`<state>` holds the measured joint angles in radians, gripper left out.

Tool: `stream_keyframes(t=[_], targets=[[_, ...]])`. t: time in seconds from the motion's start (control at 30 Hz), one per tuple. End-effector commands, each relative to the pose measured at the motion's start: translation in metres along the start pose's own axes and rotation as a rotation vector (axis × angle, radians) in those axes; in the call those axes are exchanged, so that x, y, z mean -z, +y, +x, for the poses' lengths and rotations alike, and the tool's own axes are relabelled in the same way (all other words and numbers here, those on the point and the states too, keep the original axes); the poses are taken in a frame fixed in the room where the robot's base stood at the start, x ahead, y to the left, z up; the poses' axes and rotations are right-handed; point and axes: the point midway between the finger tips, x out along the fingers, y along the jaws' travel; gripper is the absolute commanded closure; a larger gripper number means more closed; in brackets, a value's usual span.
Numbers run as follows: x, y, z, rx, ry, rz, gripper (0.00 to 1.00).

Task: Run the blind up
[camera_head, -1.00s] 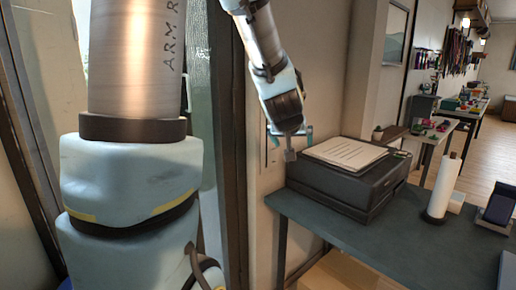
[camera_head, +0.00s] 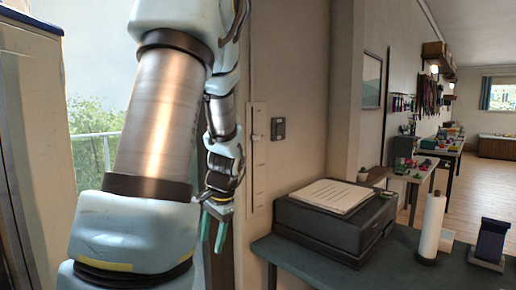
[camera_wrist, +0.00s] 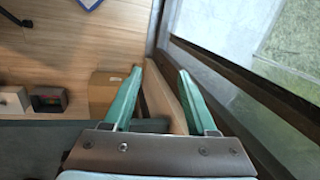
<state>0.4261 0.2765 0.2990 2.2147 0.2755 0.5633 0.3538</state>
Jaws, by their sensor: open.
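A tall pale slider plate (camera_head: 256,185) is fixed upright on the wall beside the window, with a small knob (camera_head: 256,138) in its upper part. I cannot tell from its marks whether it works the blind. No blind shows clearly; the window (camera_head: 90,125) shows greenery and a railing outside, and my arm hides part of it. My gripper (camera_head: 211,244) hangs left of the slider plate and apart from it, teal fingers pointing down. In the wrist view the fingers (camera_wrist: 160,70) are spread with nothing held between them.
A black printer (camera_head: 335,232) with paper (camera_head: 333,196) stands on the dark table (camera_head: 420,275), beside a paper roll (camera_head: 432,225). A cardboard box (camera_wrist: 103,92) shows in the wrist view. Wooden floor is open at the far right.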

Motion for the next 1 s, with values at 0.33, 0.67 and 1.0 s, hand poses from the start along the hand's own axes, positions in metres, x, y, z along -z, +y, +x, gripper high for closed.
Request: stream_keyframes(t=[0.33,0.67,1.0], targets=[[0.129,-0.096,-0.021,0.453,-0.306,0.777,0.43],[0.277,-0.079,-0.172,0.979,-0.777,1.292,0.43],[0.313,-0.054,-0.229,1.129,-0.94,1.372,0.43]])
